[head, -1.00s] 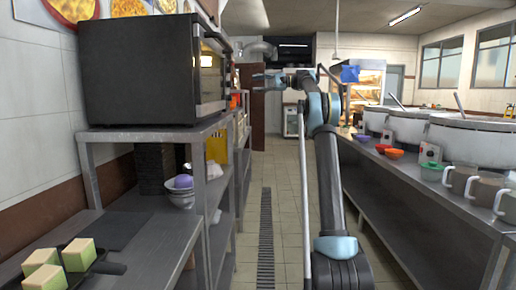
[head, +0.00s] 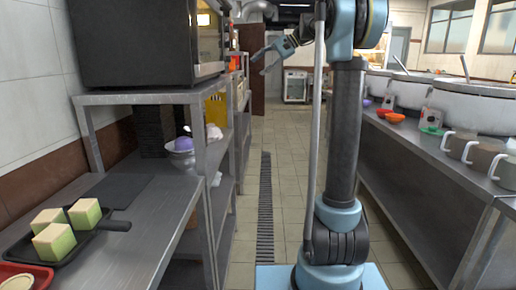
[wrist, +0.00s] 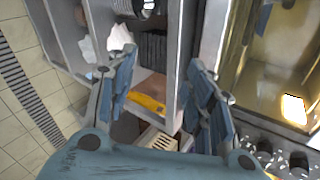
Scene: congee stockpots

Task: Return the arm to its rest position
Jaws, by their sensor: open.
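My arm (head: 341,130) stands upright in the right middle of the head view, over the aisle. It folds at the top, and part of it is cut off by the picture's upper edge. My gripper (head: 268,57) points left from the arm toward the shelving and is open and empty, with nothing touching it. In the wrist view my gripper (wrist: 160,75) shows two blue fingers spread apart, with shelves and a yellow object (wrist: 147,103) beyond them.
A black oven (head: 140,42) stands on a steel shelf unit (head: 150,97) at left. A dark pan (head: 85,236) holding pale green-sided cubes lies on the lower left counter. At right, a steel counter (head: 425,152) carries stockpots (head: 478,108), bowls and mugs. The tiled aisle (head: 292,150) runs clear between.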

